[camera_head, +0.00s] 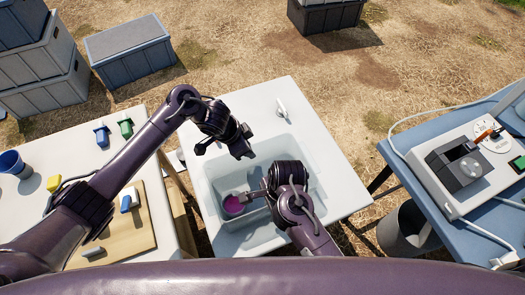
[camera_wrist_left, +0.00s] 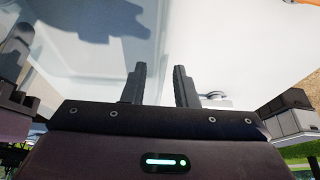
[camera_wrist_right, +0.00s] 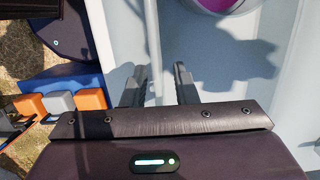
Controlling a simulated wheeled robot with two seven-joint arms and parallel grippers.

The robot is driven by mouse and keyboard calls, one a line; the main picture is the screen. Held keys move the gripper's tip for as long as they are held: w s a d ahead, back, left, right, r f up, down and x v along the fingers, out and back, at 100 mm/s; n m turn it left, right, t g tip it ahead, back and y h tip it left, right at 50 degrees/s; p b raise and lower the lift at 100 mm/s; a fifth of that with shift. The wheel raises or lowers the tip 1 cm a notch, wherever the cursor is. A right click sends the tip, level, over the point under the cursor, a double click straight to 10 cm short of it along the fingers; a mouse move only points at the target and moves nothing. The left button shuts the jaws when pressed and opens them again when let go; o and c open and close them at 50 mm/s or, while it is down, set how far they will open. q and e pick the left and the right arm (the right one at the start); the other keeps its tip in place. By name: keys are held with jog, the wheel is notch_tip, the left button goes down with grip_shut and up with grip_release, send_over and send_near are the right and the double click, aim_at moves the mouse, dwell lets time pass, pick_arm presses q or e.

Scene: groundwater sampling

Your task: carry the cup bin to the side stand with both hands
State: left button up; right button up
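The pale grey cup bin (camera_head: 217,172) sits on a white-topped stand (camera_head: 340,200) in the middle of the head view. A cup with a magenta inside (camera_head: 234,205) is in it; the cup also shows at the top of the right wrist view (camera_wrist_right: 222,4). My left gripper (camera_head: 244,150) is over the bin's far side; its fingers are apart with nothing visible between them. My right gripper (camera_head: 250,196) is over the bin near the cup. Its fingers (camera_wrist_right: 158,85) are apart, with a pale bin edge running toward their gap; contact is unclear.
A white table (camera_head: 85,130) at left carries a blue cup (camera_head: 14,164), small coloured items and a wooden board (camera_head: 140,228). A blue table (camera_head: 405,165) at right holds an instrument (camera_head: 462,165). A grey bucket (camera_head: 405,228) stands below it. A white fitting (camera_head: 281,108) lies beyond the bin.

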pick_arm(q)
jog(key=v, duration=1.1)
jog(key=shift+w, duration=0.15)
pick_arm(e)
jog(key=shift+r, duration=0.1)
pick_arm(q)
jog(key=shift+a+r, duration=0.2)
jog(key=shift+r, duration=0.25)
pick_arm(e)
jog(key=r, duration=0.4)
jog(key=d+r, duration=0.1)
jog(key=r, duration=0.6)
jog(key=shift+w+d+r, duration=0.3)
jog(key=shift+w+r, duration=0.05)
